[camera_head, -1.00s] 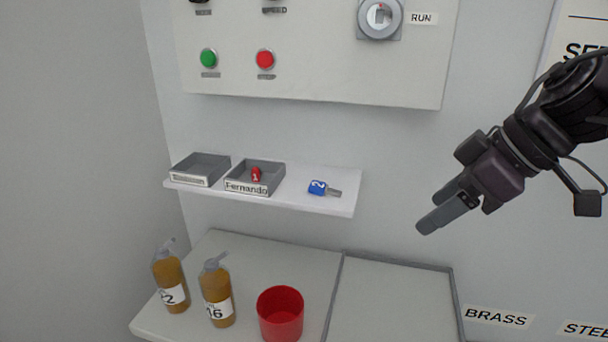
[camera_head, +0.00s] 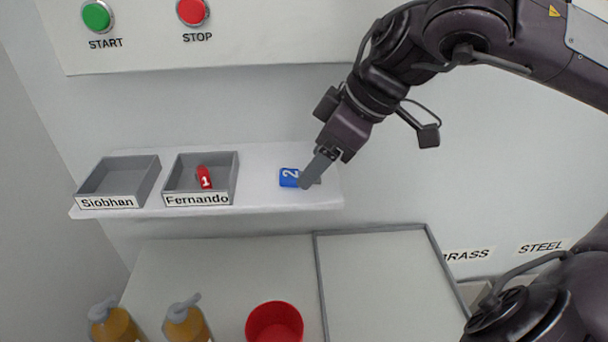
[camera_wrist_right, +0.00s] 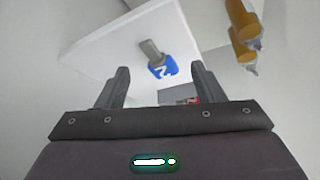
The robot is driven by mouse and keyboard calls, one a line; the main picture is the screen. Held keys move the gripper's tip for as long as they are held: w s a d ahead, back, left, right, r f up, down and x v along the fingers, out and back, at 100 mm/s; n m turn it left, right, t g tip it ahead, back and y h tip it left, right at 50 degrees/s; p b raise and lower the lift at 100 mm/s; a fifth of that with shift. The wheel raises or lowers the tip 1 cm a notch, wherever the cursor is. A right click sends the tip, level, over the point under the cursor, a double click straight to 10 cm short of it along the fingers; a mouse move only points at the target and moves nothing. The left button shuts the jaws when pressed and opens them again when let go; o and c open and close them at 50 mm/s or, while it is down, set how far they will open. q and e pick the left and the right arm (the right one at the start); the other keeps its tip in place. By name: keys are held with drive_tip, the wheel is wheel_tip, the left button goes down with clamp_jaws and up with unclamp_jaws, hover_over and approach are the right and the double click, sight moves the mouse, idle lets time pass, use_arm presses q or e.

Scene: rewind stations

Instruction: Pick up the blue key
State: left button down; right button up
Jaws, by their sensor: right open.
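The blue key (camera_head: 289,178), marked 2, lies on the white wall shelf (camera_head: 262,200), right of the Fernando tray. My right gripper (camera_head: 308,182) is over the right part of the shelf, its fingers covering part of the key's shank in the head view. In the right wrist view the key (camera_wrist_right: 161,66) shows between and beyond the two open fingers of my right gripper (camera_wrist_right: 160,82), its grey shank pointing away from the palm. Nothing is between the fingers' pads that I can see held. My left gripper is not in view.
A grey tray labelled Siobhan (camera_head: 108,202) is empty. The Fernando tray (camera_head: 197,199) holds a red key (camera_head: 204,177) marked 1. Below the shelf are two amber bottles (camera_head: 186,322) and a red cup (camera_head: 274,324). START and STOP buttons (camera_head: 193,11) are above.

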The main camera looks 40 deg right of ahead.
drive_tip(key=shift+x, duration=1.5)
drive_tip(key=shift+w, duration=0.1)
drive_tip(key=shift+c, duration=0.3)
drive_tip(key=c, duration=1)
